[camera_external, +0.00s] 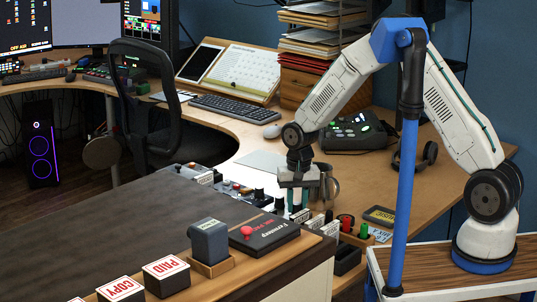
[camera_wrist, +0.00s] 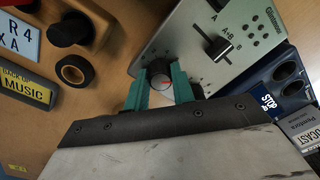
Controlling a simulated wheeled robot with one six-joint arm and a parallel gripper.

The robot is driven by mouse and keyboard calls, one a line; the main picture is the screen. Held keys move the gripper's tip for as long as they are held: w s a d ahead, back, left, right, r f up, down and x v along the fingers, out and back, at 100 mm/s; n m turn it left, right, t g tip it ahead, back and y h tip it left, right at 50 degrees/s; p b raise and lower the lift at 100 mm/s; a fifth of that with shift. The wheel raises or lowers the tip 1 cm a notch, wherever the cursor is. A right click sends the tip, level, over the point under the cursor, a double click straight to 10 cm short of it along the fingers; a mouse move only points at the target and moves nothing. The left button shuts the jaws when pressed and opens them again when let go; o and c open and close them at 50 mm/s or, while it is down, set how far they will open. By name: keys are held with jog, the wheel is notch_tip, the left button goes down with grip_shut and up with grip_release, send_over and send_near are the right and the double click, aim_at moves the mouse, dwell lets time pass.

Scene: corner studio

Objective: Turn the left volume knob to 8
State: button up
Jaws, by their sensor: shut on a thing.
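A small round knob (camera_wrist: 161,84) with a pale top and a red pointer line sits between my fingers in the wrist view, at the edge of a silver panel (camera_wrist: 188,38). My gripper (camera_wrist: 163,88) has teal fingers, one on each side of the knob, shut on it. In the external view my gripper (camera_external: 298,180) points down at the row of devices along the desk's edge. The knob cannot be made out there. No number scale around the knob is readable, so its setting cannot be told. Whether it is the left knob cannot be told either.
The silver panel carries a black slider (camera_wrist: 217,47) marked A+B. A blue device (camera_wrist: 279,80) with dark round openings lies to its right. A dark roll (camera_wrist: 74,70) and a yellow MUSIC plate (camera_wrist: 27,88) lie left. A mug (camera_external: 328,184) stands close behind my gripper.

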aim_at(298, 203)
dwell(0.4)
jog(key=o, duration=1)
jog(key=shift+r, duration=0.1)
notch_tip(298, 203, up, 8)
jog(key=shift+f, duration=0.2)
jog(key=shift+d, duration=0.1)
